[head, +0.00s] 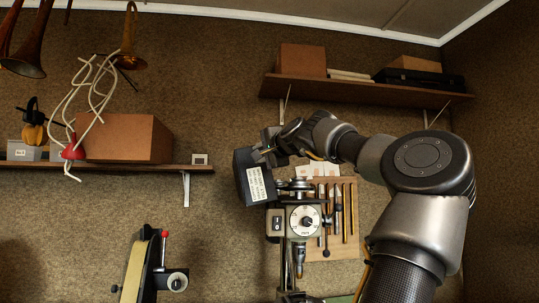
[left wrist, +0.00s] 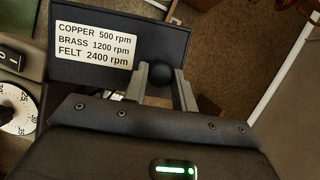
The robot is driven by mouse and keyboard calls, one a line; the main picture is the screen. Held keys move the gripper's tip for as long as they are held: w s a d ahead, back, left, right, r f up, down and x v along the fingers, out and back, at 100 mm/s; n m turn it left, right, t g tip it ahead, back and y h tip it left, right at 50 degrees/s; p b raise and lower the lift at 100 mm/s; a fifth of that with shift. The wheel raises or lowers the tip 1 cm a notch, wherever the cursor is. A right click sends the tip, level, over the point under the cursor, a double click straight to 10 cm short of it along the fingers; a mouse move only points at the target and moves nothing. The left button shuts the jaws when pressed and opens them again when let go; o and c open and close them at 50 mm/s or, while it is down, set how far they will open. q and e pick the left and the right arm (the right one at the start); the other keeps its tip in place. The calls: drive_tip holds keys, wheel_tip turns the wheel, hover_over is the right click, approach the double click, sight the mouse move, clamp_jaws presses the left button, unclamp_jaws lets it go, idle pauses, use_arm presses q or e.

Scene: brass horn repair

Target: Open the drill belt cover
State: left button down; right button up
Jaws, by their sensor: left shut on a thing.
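The drill belt cover (head: 241,178) is a dark box with a white speed label. It stands tilted up at the left of the drill head (head: 304,222), and the pulley (head: 296,185) shows uncovered. My left gripper (head: 268,152) is at the cover's upper right edge; its arm reaches in from the right of the head view. In the left wrist view, the fingers (left wrist: 161,88) are shut around a round black knob (left wrist: 162,74) beside the cover's label (left wrist: 95,45). My right gripper is not in view.
A tool board (head: 345,215) hangs behind the drill. A shelf (head: 365,92) with boxes is above my arm. Another shelf (head: 190,168) with a cardboard box (head: 125,138) is at left. A belt machine (head: 138,268) stands at lower left.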

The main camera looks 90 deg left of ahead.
use_arm(q)
drive_tip(key=c, duration=1.1)
unclamp_jaws()
drive_tip(key=shift+w, duration=0.15)
drive_tip(key=shift+c, duration=0.2)
drive_tip(key=shift+d, duration=0.1)
drive_tip(key=f+b+v, duration=0.1)
drive_tip(key=b+v, duration=0.3)
drive_tip(key=v, duration=0.6)
drive_tip(key=shift+w+d+r, duration=0.15)
drive_tip(key=shift+d+r, duration=0.15)
drive_tip(key=shift+r, duration=0.25)
drive_tip(key=shift+m, duration=0.3)
